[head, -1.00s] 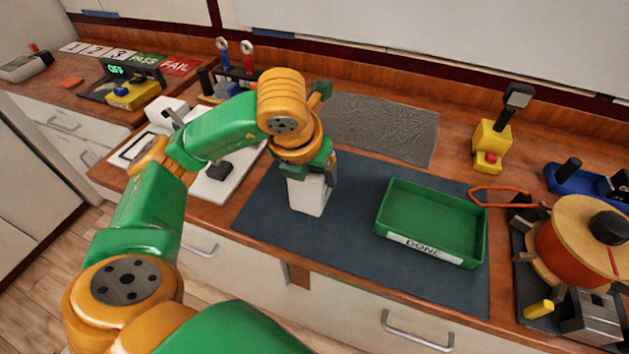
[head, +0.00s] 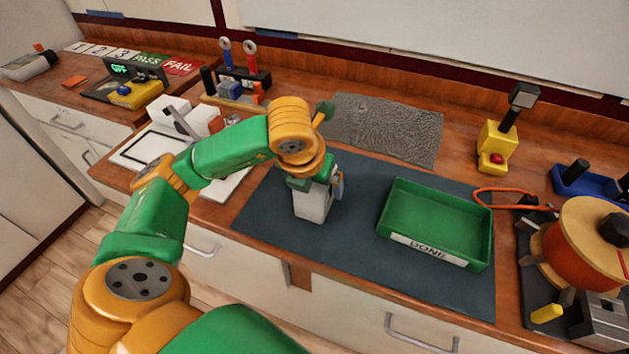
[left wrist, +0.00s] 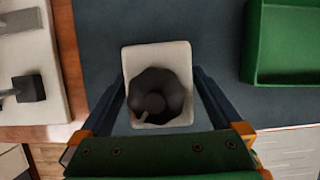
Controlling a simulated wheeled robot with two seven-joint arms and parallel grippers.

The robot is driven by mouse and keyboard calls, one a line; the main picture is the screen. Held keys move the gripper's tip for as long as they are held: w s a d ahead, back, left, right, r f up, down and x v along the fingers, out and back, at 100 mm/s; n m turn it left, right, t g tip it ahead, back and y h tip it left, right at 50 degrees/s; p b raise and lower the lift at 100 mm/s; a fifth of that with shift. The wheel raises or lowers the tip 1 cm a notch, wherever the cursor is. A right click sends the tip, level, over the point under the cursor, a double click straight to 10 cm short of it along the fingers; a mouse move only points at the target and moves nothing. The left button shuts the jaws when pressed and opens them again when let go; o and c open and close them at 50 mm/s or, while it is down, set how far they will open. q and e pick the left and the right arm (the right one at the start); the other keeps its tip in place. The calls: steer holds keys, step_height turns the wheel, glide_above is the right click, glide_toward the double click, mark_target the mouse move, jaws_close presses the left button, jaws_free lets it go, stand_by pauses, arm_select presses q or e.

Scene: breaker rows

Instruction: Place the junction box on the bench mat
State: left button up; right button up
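The junction box (head: 312,205), a pale grey-white block, stands upright on the dark blue-grey bench mat (head: 375,265), left of the green DONE tray. In the left wrist view the box (left wrist: 133,65) shows from above with a dark round part on its top. My left gripper (head: 318,180) is over the box, pointing down. Its fingers (left wrist: 159,85) are on either side of the box, and in the head view the right-hand finger appears set slightly off its side. The gripper looks open. My right gripper is not in view.
The green tray (head: 386,232) stands on the mat to the right. A white board (head: 232,185) lies left of the mat, and a grey textured sheet (head: 385,128) lies behind it. An orange reel (head: 575,245) is at far right. The mat's front part is clear.

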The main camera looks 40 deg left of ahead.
arm_select(q)
steer(key=shift+r, duration=0.35)
steer(key=p+v, duration=0.4)
steer(key=v, duration=0.7)
steer(key=shift+s+r, duration=0.25)
steer(key=shift+s, duration=0.05)
steer(key=shift+d, duration=0.1)
